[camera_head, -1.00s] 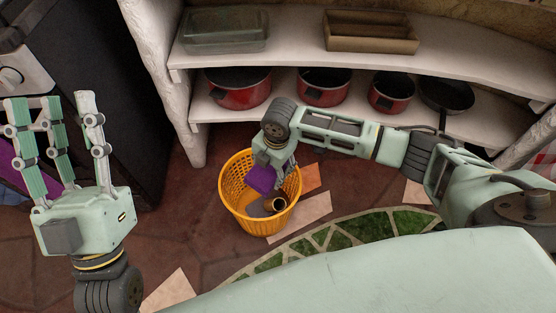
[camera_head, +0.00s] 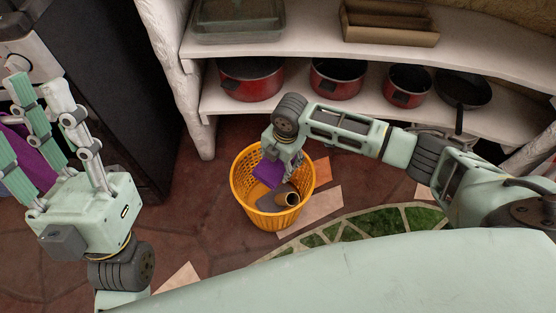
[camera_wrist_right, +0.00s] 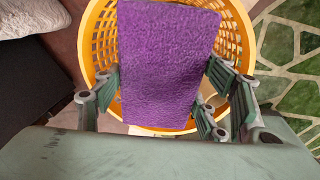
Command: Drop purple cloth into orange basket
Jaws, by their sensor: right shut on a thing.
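The purple cloth (camera_head: 268,174) hangs in my right gripper (camera_head: 284,165) at the mouth of the orange basket (camera_head: 240,195). In the right wrist view the cloth (camera_wrist_right: 168,60) lies between the fingers of the shut right gripper (camera_wrist_right: 168,95), with the basket (camera_wrist_right: 100,35) behind it. The cloth's lower end is over the basket's opening. A brown cylinder, perhaps a cup (camera_head: 289,199), and a grey thing lie inside the basket. My left gripper (camera_head: 42,110) is at the far left, fingers spread, open and empty, well away from the basket.
White shelves (camera_head: 300,110) hold several red pots (camera_head: 250,78) and a dark pan (camera_head: 463,88) behind the basket. A dark appliance (camera_head: 100,60) stands at left. Another purple thing (camera_head: 30,160) shows behind my left gripper. Tiled floor around the basket is mostly clear.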

